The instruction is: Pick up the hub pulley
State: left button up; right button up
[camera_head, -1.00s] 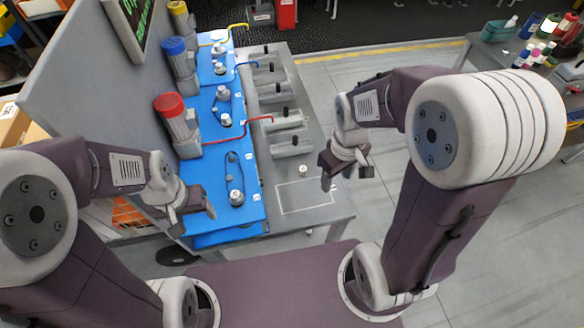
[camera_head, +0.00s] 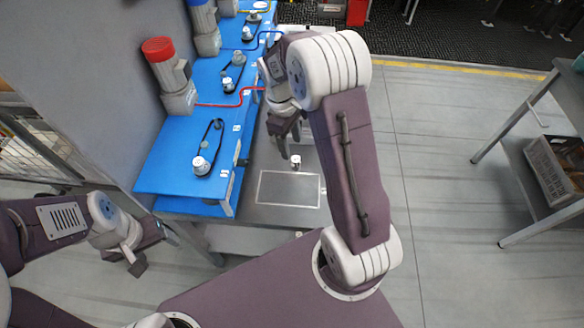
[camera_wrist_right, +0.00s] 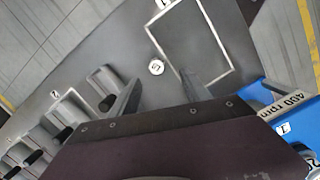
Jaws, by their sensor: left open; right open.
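A small silver round part (camera_head: 296,161), which looks like the hub pulley, stands on the grey table just behind the outlined rectangle. In the right wrist view the same part (camera_wrist_right: 156,67) lies ahead of the fingers, near a corner of the rectangle. My right gripper (camera_head: 290,143) is open above the table, just behind and above the part. In the wrist view its fingers (camera_wrist_right: 160,92) are spread and empty, apart from the part. My left gripper (camera_head: 146,251) is open and empty in front of the table's left end.
The blue board (camera_head: 163,166) on the left carries belted pulleys (camera_head: 201,165), a red-capped motor (camera_head: 172,78) and a red rod (camera_head: 225,104). Grey trays with dark pieces (camera_wrist_right: 105,84) stand beside the right gripper. The outlined rectangle (camera_head: 288,189) is empty.

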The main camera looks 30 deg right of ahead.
aim_at(295, 159)
jog(key=f, duration=0.3)
jog(key=shift+s+d+f, duration=0.2)
jog(key=shift+s+f, duration=0.1)
jog(key=shift+f, duration=0.1)
jog(key=shift+s+d+f+b, duration=0.1)
jog(key=shift+d+f+b, duration=0.05)
jog(key=shift+f, duration=0.75)
jog(key=shift+w+d+f+b, duration=0.1)
jog(key=shift+d+f+b, duration=0.1)
jog(key=shift+f, duration=0.7)
jog(key=shift+s+d+f+b, duration=0.1)
jog(key=shift+d+f, duration=0.05)
jog(key=shift+f, duration=0.75)
grip_shut()
